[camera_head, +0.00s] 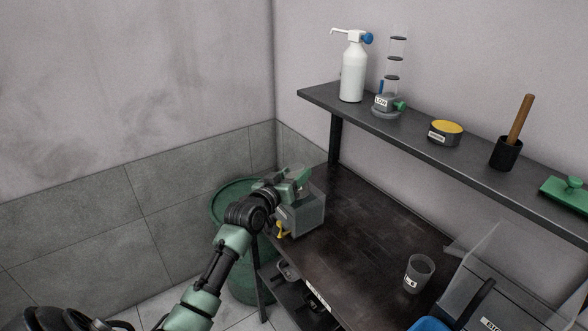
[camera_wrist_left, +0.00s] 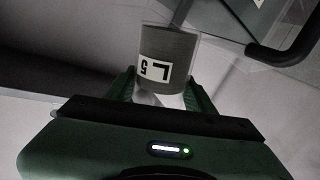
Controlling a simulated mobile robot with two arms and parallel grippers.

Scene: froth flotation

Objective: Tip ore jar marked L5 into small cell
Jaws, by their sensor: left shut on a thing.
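My left gripper (camera_head: 297,179) is shut on the ore jar (camera_wrist_left: 167,55), a grey-looking cup. In the left wrist view its label reads L5 upside down, and the jar sits between the green fingers. In the head view the gripper is at the top of a grey box-shaped cell (camera_head: 309,217) with a yellow tap (camera_head: 282,230), at the bench's far left corner. I cannot make out the held jar there, nor its tilt or contents. My right gripper is not in view.
Another labelled clear cup (camera_head: 419,272) stands on the dark bench (camera_head: 365,215). A larger clear-walled machine (camera_head: 490,290) is at the right. A green bin (camera_head: 228,205) stands left of the bench. The shelf (camera_head: 412,140) above holds a white pump bottle (camera_head: 353,72) and other items.

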